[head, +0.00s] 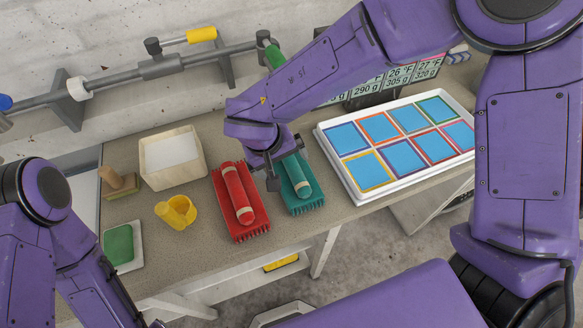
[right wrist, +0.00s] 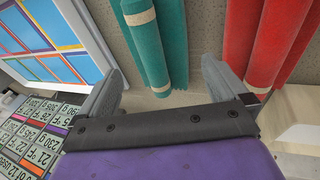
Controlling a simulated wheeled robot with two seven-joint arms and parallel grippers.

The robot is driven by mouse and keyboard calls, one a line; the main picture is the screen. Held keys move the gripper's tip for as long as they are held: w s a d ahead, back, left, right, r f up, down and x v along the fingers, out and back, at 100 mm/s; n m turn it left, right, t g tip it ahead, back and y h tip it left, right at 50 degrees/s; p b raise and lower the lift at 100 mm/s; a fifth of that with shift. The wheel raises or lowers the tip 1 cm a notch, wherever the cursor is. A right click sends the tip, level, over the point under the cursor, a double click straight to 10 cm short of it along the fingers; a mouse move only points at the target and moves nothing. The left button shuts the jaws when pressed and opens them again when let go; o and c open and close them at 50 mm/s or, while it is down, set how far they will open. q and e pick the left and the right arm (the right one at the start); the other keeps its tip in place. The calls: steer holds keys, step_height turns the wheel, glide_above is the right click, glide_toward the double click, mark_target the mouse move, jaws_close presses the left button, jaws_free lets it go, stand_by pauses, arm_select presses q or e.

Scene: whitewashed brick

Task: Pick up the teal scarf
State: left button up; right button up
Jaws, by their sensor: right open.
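The teal scarf (head: 301,190) is rolled, with a pale band around the roll and a fringed near edge, and lies on the table right of the red scarf. In the right wrist view, the teal scarf (right wrist: 150,45) lies ahead, between the lines of the open fingers. My right gripper (head: 284,168) is open over the far end of the teal scarf, and its jaws (right wrist: 162,75) look empty. It hides part of that scarf in the head view. My left arm shows at the lower left, but its gripper is out of sight.
A similar red scarf (head: 240,200) lies close on the left, also in the right wrist view (right wrist: 260,45). A white tray (head: 352,190) of coloured squares stands right. A yellow cup (head: 177,212), a pale box (head: 173,158) and a green pad (head: 118,245) are left.

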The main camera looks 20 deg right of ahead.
mark_target(287, 173)
steer(key=shift+s+d+f, duration=0.1)
steer(key=shift+s+f, duration=0.1)
steer(key=shift+f, duration=0.15)
steer(key=f, duration=0.1)
steer(key=w+f, duration=0.1)
steer(key=f, duration=0.1)
steer(key=w+d+f+p, duration=0.1)
steer(key=f, duration=0.1)
steer(key=shift+w+f, duration=0.2)
steer(key=shift+f, duration=0.05)
steer(key=shift+s+r, duration=0.1)
steer(key=shift+s, duration=0.25)
steer(key=shift+c, duration=0.9)
steer(key=c, duration=1)
steer(key=shift+o, duration=0.2)
